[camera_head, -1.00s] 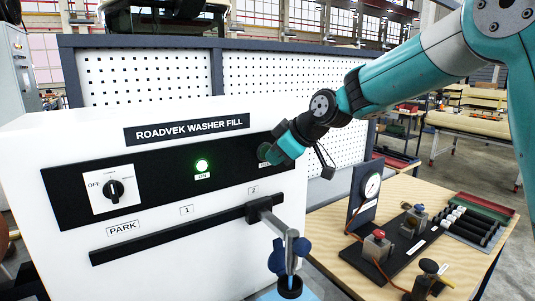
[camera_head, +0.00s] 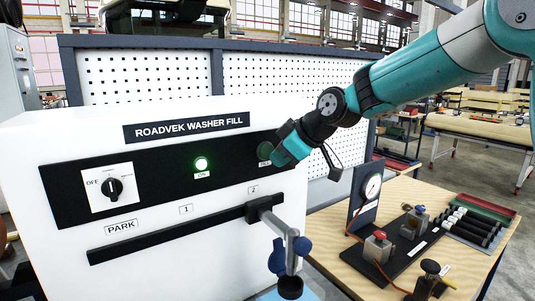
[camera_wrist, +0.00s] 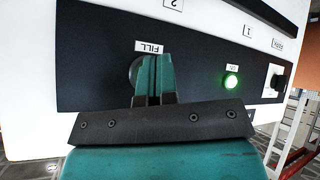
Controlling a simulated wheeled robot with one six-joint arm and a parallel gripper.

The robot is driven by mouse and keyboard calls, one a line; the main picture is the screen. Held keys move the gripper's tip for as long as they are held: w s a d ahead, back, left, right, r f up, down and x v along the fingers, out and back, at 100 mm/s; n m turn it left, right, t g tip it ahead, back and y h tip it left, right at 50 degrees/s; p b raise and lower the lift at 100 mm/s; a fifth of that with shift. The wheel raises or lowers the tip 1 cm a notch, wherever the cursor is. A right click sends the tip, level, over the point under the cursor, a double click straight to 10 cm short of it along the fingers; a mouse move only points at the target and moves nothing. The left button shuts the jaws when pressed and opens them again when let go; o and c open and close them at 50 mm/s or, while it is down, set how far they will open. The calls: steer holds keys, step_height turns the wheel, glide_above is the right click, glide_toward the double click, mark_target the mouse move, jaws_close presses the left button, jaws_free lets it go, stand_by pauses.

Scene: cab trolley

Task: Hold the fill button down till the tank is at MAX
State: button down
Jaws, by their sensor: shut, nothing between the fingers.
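The fill button (camera_head: 265,150) is a dark green round button at the right end of the black panel, with its label partly covered by my gripper (camera_head: 275,159). In the wrist view the button (camera_wrist: 135,72) shows beside the fingers, below the FILL label. My gripper (camera_wrist: 154,58) is shut and empty, its teal fingertips overlapping the button's edge; I cannot tell if they touch it. The grey spout (camera_head: 292,248) hangs from the rail. Below it is a dark opening (camera_head: 290,287) and a sliver of light blue (camera_head: 272,295). The tank's level and MAX mark are not visible.
The green ON lamp (camera_head: 201,164) is lit. A black selector knob (camera_head: 114,188) is at the panel's left.

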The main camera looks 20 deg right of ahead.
steer(key=shift+s+d+b, duration=0.25)
steer(key=shift+s+b, duration=0.15)
steer(key=shift+s, duration=0.4)
steer(key=shift+s+d+b, duration=0.25)
steer(key=shift+s+b, duration=0.15)
steer(key=shift+s, duration=0.4)
steer(key=shift+s+d+b, duration=0.25)
steer(key=shift+s+b, duration=0.15)
steer(key=shift+s, duration=0.4)
steer(key=s+a+f+m+g+b, duration=0.1)
steer(key=s+f, duration=0.3)
steer(key=s, duration=0.5)
steer(key=s+a+f+m+g+h+b, duration=0.1)
steer(key=s+a+f+g, duration=0.2)
steer(key=s, duration=0.7)
steer(key=s+a+f+m+g+b, duration=0.1)
steer(key=s+f+m+g, duration=0.1)
steer(key=s+f, duration=0.4)
steer(key=s+g, duration=0.1)
steer(key=s, duration=0.3)
steer(key=shift+a+g+b, duration=0.3)
steer(key=shift+a+b, duration=0.1)
